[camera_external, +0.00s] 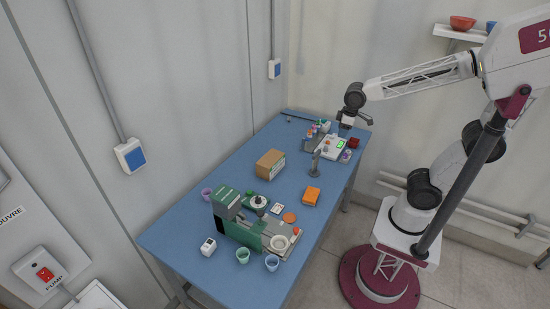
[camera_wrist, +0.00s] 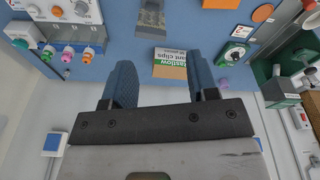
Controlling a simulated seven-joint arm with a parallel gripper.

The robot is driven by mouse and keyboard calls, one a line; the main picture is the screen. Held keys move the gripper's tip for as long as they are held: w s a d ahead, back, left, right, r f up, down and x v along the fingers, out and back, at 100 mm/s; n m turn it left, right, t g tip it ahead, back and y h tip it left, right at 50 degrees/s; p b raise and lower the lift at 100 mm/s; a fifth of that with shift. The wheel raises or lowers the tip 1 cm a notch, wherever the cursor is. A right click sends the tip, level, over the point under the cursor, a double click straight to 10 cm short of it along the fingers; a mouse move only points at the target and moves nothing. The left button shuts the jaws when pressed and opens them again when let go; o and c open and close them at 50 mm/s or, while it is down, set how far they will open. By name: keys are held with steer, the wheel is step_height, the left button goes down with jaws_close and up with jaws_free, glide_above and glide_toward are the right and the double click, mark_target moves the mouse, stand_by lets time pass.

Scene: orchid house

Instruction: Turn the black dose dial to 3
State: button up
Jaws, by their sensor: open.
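I cannot tell for sure which is the dose dial. My gripper (camera_external: 351,118) is above the far end of the table, well away from the machine. In the wrist view its two blue fingers (camera_wrist: 160,70) are apart with nothing held between them.
A cardboard box (camera_external: 270,164) stands mid-table. An upright grey stand (camera_external: 315,164) and an orange block (camera_external: 312,195) are between there and the machine. Cups stand at the near edge.

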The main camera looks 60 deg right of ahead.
steer(key=w+a+f+n, duration=0.3)
steer(key=w+a, duration=0.5)
steer(key=w, duration=0.2)
steer(key=n+g, duration=0.2)
steer(key=n, duration=0.5)
glide_above(257, 201)
step_height(257, 201, down, 16)
steer(key=shift+w+r, duration=0.1)
steer(key=shift+f, duration=3.95)
